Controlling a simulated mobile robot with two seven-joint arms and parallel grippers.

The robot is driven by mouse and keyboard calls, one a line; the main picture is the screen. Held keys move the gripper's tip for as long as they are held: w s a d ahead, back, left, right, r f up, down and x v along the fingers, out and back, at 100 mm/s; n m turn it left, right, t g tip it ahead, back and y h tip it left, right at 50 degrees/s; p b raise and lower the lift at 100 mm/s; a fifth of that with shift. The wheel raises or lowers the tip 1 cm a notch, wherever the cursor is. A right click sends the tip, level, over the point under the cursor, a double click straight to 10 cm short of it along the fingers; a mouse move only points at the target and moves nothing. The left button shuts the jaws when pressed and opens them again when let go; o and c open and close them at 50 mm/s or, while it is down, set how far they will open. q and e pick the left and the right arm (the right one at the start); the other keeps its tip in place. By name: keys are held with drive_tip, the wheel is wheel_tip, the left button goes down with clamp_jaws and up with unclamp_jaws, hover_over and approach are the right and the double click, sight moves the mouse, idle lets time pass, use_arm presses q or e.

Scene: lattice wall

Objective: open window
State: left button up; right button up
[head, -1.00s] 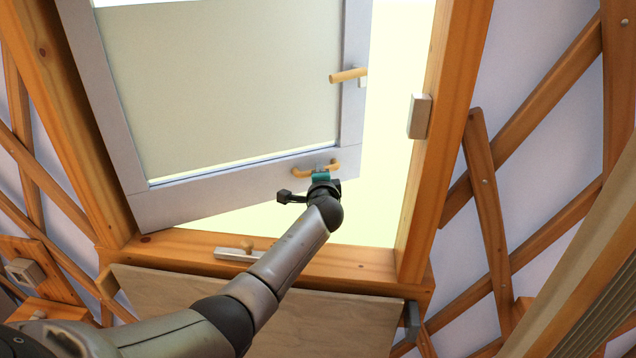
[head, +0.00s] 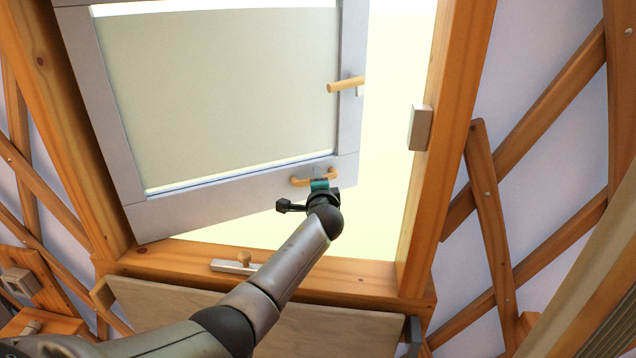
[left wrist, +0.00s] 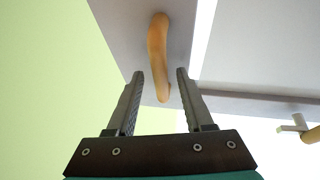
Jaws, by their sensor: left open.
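The window sash (head: 230,205) has a grey frame around a pale pane and stands swung open in the wooden window frame (head: 462,60). A tan bar handle (head: 300,181) sits on its lower rail, and a tan lever handle (head: 346,84) is on its right stile. My left gripper (head: 320,184) is at the bar handle. In the left wrist view, the left gripper (left wrist: 160,80) is open, its two fingers on either side of the handle's (left wrist: 158,55) near end, with gaps between. My right gripper is not in view.
A small pale block (head: 420,127) is fixed on the right jamb. A latch plate with a wooden knob (head: 244,258) lies on the sill. A wooden panel (head: 170,305) sits below the sill. Lattice slats (head: 540,120) flank the window.

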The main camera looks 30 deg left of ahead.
use_arm(q)
drive_tip(key=p+v, duration=0.2)
drive_tip(key=v, duration=1.3)
drive_tip(key=shift+s+r, duration=0.1)
idle(0.5)
